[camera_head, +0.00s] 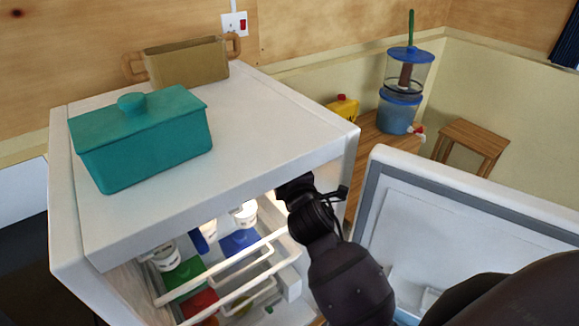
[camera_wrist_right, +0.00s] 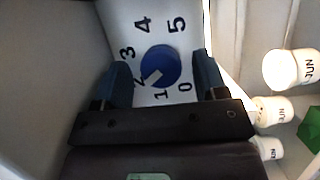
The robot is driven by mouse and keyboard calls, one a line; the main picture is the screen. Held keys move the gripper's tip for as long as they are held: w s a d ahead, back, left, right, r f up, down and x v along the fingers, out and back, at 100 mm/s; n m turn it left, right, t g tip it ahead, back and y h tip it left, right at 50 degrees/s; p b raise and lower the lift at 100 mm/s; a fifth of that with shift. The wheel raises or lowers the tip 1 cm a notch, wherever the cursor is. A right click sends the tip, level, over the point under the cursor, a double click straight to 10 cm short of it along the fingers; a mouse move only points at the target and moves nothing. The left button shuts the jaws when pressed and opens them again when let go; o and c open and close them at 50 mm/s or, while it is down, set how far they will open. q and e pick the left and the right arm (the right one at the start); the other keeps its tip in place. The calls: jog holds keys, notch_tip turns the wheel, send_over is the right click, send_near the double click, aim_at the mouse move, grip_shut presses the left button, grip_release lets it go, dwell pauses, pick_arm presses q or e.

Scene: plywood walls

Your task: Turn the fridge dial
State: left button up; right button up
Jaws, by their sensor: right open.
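The fridge (camera_head: 225,140) is white, with its door (camera_head: 470,230) swung open to the right. The blue round dial (camera_wrist_right: 160,65) sits on a white panel with digits 0 to 5 around it. Its white pointer mark faces the lower left, near the 2. My right gripper (camera_wrist_right: 162,76) is open, one finger on each side of the dial; I cannot tell whether either touches it. In the head view my right arm reaches in under the fridge's top, which hides the fingers and the dial. My left gripper is not in view.
White wire racks (camera_head: 225,270) and white tubs (camera_wrist_right: 290,68) are inside the fridge. A teal lidded box (camera_head: 140,140) and a tan basket (camera_head: 187,64) stand on top. A water dispenser (camera_head: 402,92) and a wooden stool (camera_head: 470,143) are behind the door.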

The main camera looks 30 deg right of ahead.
pick_arm(q)
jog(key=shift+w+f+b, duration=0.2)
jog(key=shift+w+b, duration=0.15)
jog(key=shift+b, duration=0.4)
pick_arm(e)
jog(key=v, duration=1)
jog(key=shift+s, duration=0.25)
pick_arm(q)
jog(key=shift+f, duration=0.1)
